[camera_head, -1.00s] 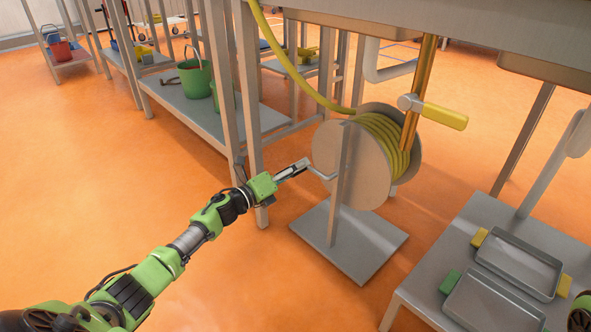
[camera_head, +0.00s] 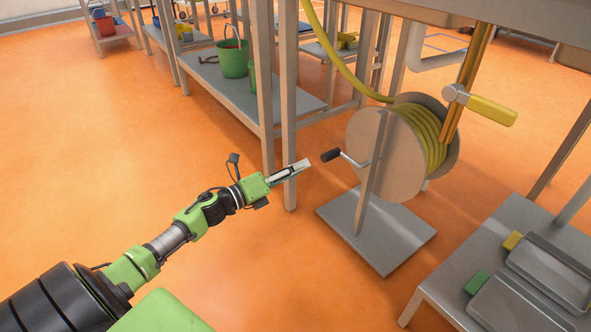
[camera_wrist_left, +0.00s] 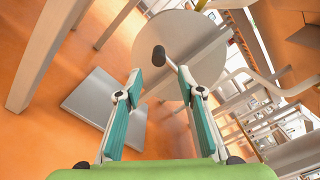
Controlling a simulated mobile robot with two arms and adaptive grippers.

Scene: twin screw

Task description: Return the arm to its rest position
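My left arm comes in from the lower left in the head view, and its gripper (camera_head: 300,167) is in front of a grey table leg. The crank handle (camera_head: 330,155) of the hose reel (camera_head: 375,140) is to the right of the fingertips, with a small gap between them. In the left wrist view the two fingers (camera_wrist_left: 155,85) stand apart with nothing between their pads. The crank's dark grip (camera_wrist_left: 159,56) shows beyond the fingertips, in front of the reel's round disc (camera_wrist_left: 185,45). My right gripper is not in view.
The reel stands on a flat grey base plate (camera_head: 350,225) on the orange floor. A metal table with trays (camera_head: 555,270) is at the lower right. A shelf (camera_head: 235,92) with a green bucket (camera_head: 232,58) is behind. Open floor (camera_head: 120,150) lies to the left.

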